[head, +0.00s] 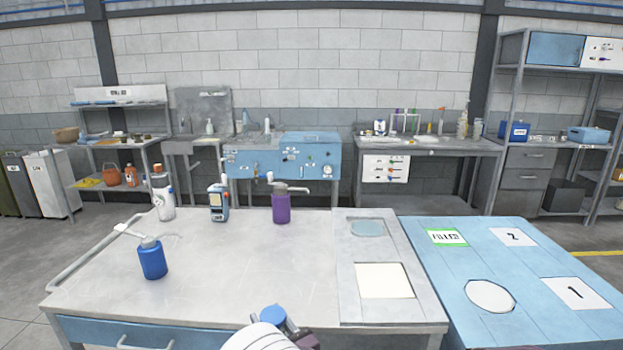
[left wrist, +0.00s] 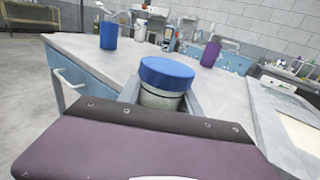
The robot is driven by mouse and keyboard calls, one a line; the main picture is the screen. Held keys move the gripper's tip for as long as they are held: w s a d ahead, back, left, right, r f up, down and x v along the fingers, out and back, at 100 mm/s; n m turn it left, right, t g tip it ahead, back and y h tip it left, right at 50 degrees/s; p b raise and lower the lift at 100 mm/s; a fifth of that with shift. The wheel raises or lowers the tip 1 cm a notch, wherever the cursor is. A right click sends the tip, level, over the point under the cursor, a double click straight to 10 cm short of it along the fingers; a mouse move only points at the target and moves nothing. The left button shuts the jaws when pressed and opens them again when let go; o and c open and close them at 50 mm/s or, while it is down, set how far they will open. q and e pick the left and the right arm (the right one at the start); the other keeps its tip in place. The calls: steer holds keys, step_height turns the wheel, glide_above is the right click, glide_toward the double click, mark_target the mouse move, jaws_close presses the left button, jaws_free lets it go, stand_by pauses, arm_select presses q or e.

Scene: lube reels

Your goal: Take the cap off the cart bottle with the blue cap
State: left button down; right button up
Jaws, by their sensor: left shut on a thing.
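The bottle (left wrist: 160,99) with the blue cap (left wrist: 167,72) is between the fingers of my left gripper (head: 284,322) in the left wrist view. The cap sits on top of its pale body, and the fingers are shut around the body below the cap. In the head view the blue cap (head: 273,317) shows at the bottom centre, by the front edge of the cart (head: 230,270). The lower part of the bottle is hidden by my gripper.
A blue table (head: 462,275) with labels adjoins at the right. The cart's middle is clear.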

arm_select(q)
steer(key=s+a+f+n+g+y, duration=0.2)
steer(key=s+a+f, duration=0.3)
steer(key=f, duration=0.4)
steer(key=s+a+f+n+g+y, duration=0.2)
steer(key=s+a+f+y, duration=0.15)
steer(key=s+f, duration=0.4)
step_height(320, 180, up, 10)
steer(key=w+h+p, duration=0.1)
steer(key=w+p, duration=0.1)
steer(key=p, duration=0.9)
steer(key=shift+a+r+p, duration=0.25)
steer(key=shift+p, duration=0.15)
